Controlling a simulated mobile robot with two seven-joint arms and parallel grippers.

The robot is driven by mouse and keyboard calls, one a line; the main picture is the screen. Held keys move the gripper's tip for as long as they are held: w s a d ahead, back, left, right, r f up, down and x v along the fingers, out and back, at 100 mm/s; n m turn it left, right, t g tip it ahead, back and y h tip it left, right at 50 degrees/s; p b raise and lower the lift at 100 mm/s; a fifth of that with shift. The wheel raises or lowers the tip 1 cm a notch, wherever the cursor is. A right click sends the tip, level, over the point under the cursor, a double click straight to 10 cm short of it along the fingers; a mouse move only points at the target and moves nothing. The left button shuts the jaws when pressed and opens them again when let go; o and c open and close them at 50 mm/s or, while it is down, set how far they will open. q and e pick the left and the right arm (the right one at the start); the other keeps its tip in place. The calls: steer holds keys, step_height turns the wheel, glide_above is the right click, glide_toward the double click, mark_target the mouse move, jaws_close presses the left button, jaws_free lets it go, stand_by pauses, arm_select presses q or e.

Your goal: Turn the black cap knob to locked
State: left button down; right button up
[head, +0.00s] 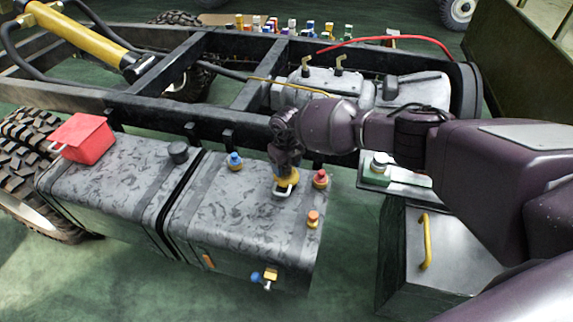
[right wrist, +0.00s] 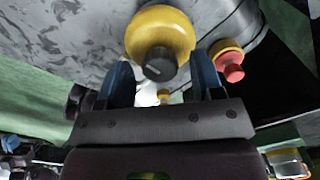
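A yellow round knob base with a black cap knob (right wrist: 160,66) at its middle lies just past my right fingertips in the right wrist view. A yellow base (head: 288,178) shows under my right gripper (head: 285,158) in the head view, on top of the grey mottled tank (head: 215,220). In the wrist view my right gripper (right wrist: 160,80) is open, its two blue fingers apart on either side of the black knob, with no clear contact. A separate black cap (head: 178,151) stands on the left tank. My left gripper is out of view.
A red knob (head: 320,179), a blue knob (head: 234,160) and an orange knob (head: 313,217) stand around the yellow one. A red box (head: 81,137) sits on the left tank. The black frame rail (head: 165,110) runs behind the tanks.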

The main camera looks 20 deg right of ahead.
mark_target(286, 167)
steer(key=shift+r, duration=0.55)
step_height(286, 167, up, 5)
steer(key=shift+w+f+p, duration=0.1)
steer(key=shift+f+p, duration=0.1)
steer(key=shift+p, duration=0.6)
step_height(286, 167, up, 5)
steer(key=shift+r+p, duration=0.1)
steer(key=shift+p, duration=0.4)
